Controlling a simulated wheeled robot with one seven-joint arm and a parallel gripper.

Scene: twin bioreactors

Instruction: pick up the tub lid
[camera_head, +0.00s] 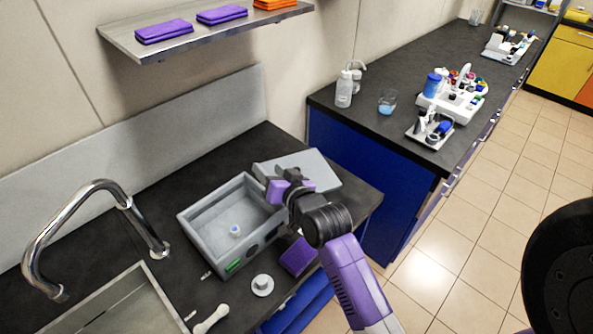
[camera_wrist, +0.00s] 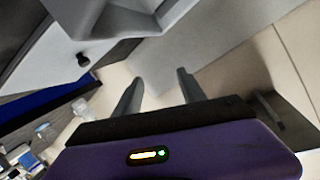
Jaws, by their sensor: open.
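The tub (camera_head: 195,222) is a grey open box on the dark counter, with a small white and blue item (camera_head: 235,231) inside. A flat grey panel, which looks like the tub lid (camera_head: 322,166), lies behind and right of the tub, partly hidden by my gripper (camera_head: 287,174). My gripper is at the panel's near left part, by the tub's far right corner; I cannot tell whether it touches. In the wrist view my gripper (camera_wrist: 160,88) has its two fingers apart with nothing seen between them. A grey body with a black knob (camera_wrist: 83,60) shows at upper left there.
A tap (camera_head: 95,190) and sink (camera_head: 115,305) are at left. A small white round piece (camera_head: 262,285) stands before the tub, near a purple block (camera_head: 298,256). A shelf (camera_head: 205,32) hangs above. Another bench (camera_head: 385,122) with bottles and instruments is at right.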

